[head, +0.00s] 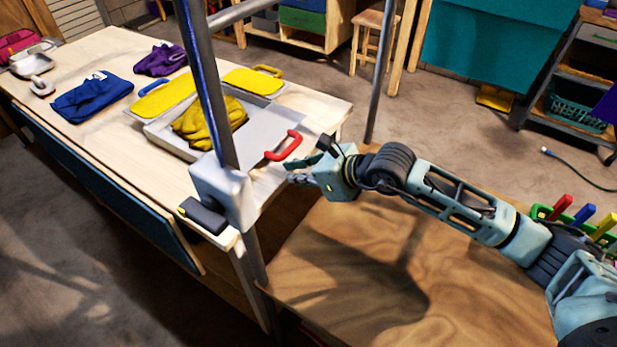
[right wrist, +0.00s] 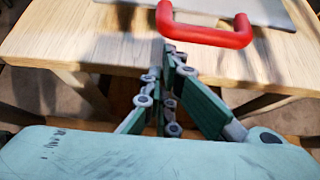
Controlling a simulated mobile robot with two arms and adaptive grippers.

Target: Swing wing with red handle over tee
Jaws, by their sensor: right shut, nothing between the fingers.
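The red handle (head: 284,146) sits on the right edge of a grey wing (head: 247,137) of a folding board on the light wooden table. The wing lies flat. A bunched yellow cloth, seemingly the tee (head: 208,123), lies on the board beside it. My right gripper (head: 300,172) is just off the table edge, close to the handle but apart from it, shut and empty. In the right wrist view, the red handle (right wrist: 206,34) and grey wing (right wrist: 225,8) are ahead of the fingertips (right wrist: 172,55). My left gripper is not in view.
Yellow panels with a blue handle (head: 155,87) and a yellow handle (head: 268,70) lie behind. A metal post (head: 205,80) with a grey clamp (head: 222,190) stands at the table's near edge. Blue cloth (head: 92,97) and purple cloth (head: 160,60) lie further left.

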